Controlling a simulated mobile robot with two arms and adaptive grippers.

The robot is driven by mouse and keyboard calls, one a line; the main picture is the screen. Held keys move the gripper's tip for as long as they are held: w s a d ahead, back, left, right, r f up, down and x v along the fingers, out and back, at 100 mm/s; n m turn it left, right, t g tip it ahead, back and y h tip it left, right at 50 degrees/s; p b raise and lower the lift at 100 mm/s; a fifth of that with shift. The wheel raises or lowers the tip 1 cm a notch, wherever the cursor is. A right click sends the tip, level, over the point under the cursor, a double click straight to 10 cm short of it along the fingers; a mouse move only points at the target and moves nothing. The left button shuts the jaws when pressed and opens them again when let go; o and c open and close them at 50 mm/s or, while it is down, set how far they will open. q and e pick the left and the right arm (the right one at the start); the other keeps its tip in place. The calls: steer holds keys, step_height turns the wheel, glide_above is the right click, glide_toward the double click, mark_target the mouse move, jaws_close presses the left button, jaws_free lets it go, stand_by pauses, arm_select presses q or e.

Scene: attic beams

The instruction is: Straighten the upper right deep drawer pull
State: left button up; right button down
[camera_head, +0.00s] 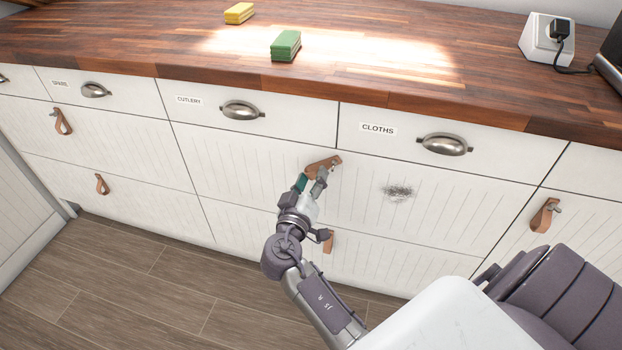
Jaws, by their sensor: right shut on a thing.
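A brown leather pull (322,163) is on the wide upper deep drawer front (260,162), below the cutlery and cloths drawers. The pull lies tilted, its right end higher than its left, while the other leather pulls hang more downward. My right gripper (312,182) is at this pull from below and is shut on it. The fingers hide its lower part. My left gripper is not in view.
A lower leather pull (328,241) hangs just beside my right wrist. Another pull (545,214) is on the right drawer. Metal cup handles (445,144) stick out above. Green (285,46) and yellow sponges (239,13) lie on the wooden counter.

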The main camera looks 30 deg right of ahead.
mark_target(330, 188)
steer(key=shift+f+n, duration=0.15)
steer(key=shift+n, duration=0.15)
steer(key=shift+f+n, duration=0.15)
steer(key=shift+n, duration=0.25)
steer(key=s+d+n+p, duration=0.1)
steer(key=n, duration=0.2)
steer(key=s+f+n+p, duration=0.1)
steer(key=n, duration=0.2)
steer(key=s+d+f+n+p, duration=0.1)
steer(key=n+p, duration=0.1)
steer(key=shift+d+n, duration=0.3)
steer(key=shift+n, duration=0.1)
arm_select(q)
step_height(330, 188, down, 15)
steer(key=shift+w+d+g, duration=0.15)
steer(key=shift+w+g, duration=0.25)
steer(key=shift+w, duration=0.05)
arm_select(e)
steer(key=shift+s+d+n, duration=0.1)
steer(key=shift+s+n, duration=0.05)
steer(key=shift+n, duration=0.25)
steer(key=shift+f, duration=0.1)
steer(key=c, duration=0.7)
jaws_free()
